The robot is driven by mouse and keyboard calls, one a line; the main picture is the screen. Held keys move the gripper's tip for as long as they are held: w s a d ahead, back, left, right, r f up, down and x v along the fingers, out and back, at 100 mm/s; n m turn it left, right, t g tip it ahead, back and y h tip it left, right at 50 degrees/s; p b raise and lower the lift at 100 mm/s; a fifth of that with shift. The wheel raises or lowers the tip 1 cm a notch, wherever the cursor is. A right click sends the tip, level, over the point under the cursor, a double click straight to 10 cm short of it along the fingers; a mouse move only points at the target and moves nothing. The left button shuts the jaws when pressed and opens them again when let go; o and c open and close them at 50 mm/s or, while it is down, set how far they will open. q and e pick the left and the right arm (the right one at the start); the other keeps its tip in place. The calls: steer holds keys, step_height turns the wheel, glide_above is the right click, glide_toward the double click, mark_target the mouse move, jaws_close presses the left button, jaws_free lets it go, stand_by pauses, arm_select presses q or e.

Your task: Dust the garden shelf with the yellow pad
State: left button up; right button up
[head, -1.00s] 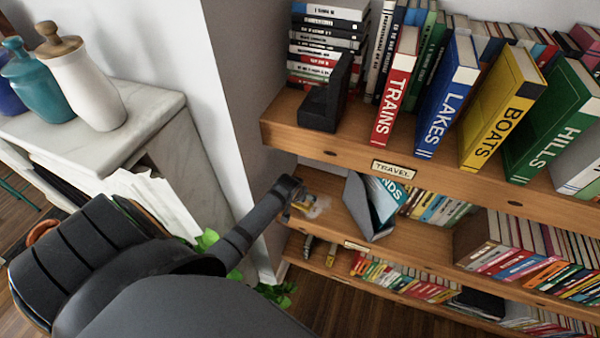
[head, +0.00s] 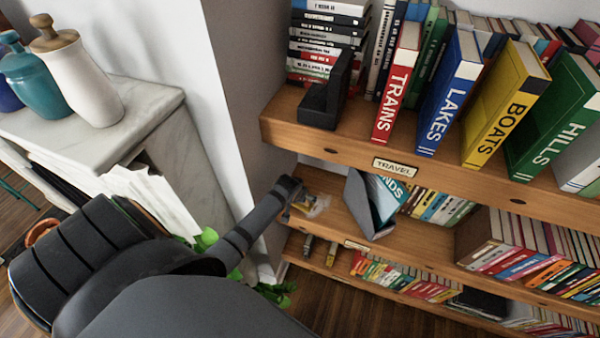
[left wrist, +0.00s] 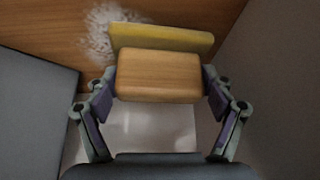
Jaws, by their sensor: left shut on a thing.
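My left gripper (left wrist: 159,80) is shut on the wooden block handle (left wrist: 158,76) of the yellow pad (left wrist: 160,38). The pad is at a shelf board, beside and partly over a whitish dust patch (left wrist: 100,30); I cannot tell whether it touches the wood. In the head view, my left gripper (head: 289,201) reaches the left end of the middle shelf (head: 325,181), where the pad (head: 307,203) and pale dust (head: 321,206) show small. That shelf's label (head: 357,246) is too small to read. My right gripper is not in view.
A grey bookend (head: 357,200) with a teal book (head: 384,198) stands just right of the pad. The upper shelf (head: 300,140), labelled TRAVEL, overhangs it. A wall (head: 225,90) closes the left side. Ceramic bottles (head: 85,80) stand on a marble mantel (head: 150,110).

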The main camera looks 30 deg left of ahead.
arm_select(q)
steer(key=shift+f+b, duration=0.4)
steer(key=shift+f, duration=0.3)
steer(key=shift+d, duration=0.3)
steer(key=shift+w+d+r+p, duration=0.1)
steer(key=shift+w+d+p, duration=0.2)
steer(key=shift+d, duration=0.45)
steer(key=shift+w+d+r+p, duration=0.15)
steer(key=shift+d+p, duration=0.1)
steer(key=shift+d, duration=0.5)
steer(key=shift+d+f, duration=0.1)
steer(key=shift+d, duration=0.1)
steer(key=shift+w+d+f, duration=0.1)
steer(key=shift+w+d, duration=0.1)
steer(key=shift+d, duration=0.65)
steer(key=shift+w+d+f, duration=0.1)
steer(key=shift+w+d, duration=0.1)
steer(key=shift+d, duration=0.65)
steer(key=shift+d, duration=0.1)
